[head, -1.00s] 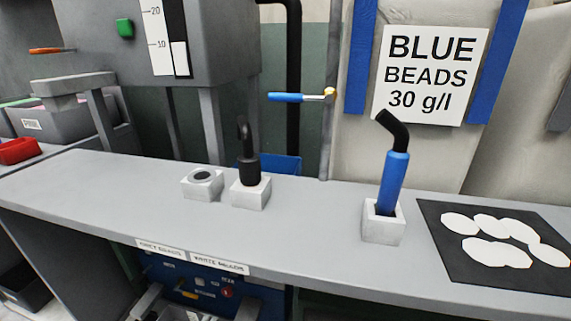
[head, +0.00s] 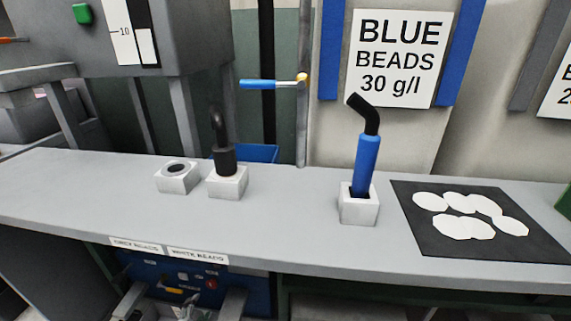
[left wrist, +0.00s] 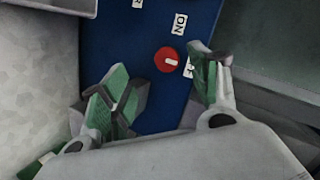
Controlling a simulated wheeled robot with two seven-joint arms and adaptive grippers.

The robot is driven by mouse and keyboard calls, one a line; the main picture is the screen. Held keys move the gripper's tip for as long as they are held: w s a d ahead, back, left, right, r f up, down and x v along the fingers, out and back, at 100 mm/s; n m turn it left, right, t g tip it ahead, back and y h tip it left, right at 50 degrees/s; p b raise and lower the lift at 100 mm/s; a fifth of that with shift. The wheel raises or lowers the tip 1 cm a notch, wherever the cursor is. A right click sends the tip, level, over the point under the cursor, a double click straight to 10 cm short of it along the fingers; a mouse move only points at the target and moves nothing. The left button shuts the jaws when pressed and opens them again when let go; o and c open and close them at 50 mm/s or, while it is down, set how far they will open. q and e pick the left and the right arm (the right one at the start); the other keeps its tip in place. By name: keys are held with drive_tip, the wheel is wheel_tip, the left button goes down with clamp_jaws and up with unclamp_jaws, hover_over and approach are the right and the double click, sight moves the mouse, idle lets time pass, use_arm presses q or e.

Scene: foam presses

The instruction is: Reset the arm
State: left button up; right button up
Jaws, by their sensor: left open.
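My left gripper shows in the left wrist view (left wrist: 160,92), its two green-padded fingers apart with nothing between them. It is in front of a blue panel (left wrist: 150,40) with a red round knob (left wrist: 167,60). In the head view only a small part of what appears to be this gripper (head: 188,312) shows at the bottom edge, below the counter and in front of the blue panel (head: 245,296). The rest of the arm is hidden or out of frame. My right gripper is in neither view.
The grey counter (head: 290,225) carries an empty-looking white holder (head: 178,182), one with a black hooked tool (head: 224,160), one with a blue-handled tool (head: 367,165), and a black mat (head: 480,245) with white discs. The counter's front edge overhangs the panel.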

use_arm(q)
drive_tip(key=s+d+r+n+g, duration=0.4)
drive_tip(key=s+r, duration=0.3)
drive_tip(key=s, duration=0.2)
drive_tip(key=s+d+r+n+g+p, duration=0.1)
drive_tip(key=s+d+r+n+g, duration=0.3)
drive_tip(key=s+r+n+g, duration=0.2)
drive_tip(key=s+r, duration=0.2)
drive_tip(key=s, duration=0.1)
drive_tip(key=shift+h, duration=0.3)
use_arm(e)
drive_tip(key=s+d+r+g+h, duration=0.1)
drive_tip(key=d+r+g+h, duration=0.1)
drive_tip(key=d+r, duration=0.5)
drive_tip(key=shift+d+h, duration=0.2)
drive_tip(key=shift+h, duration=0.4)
use_arm(q)
drive_tip(key=shift+w+d+f+p, duration=0.15)
drive_tip(key=shift+f+p, duration=0.1)
drive_tip(key=shift+p, duration=0.4)
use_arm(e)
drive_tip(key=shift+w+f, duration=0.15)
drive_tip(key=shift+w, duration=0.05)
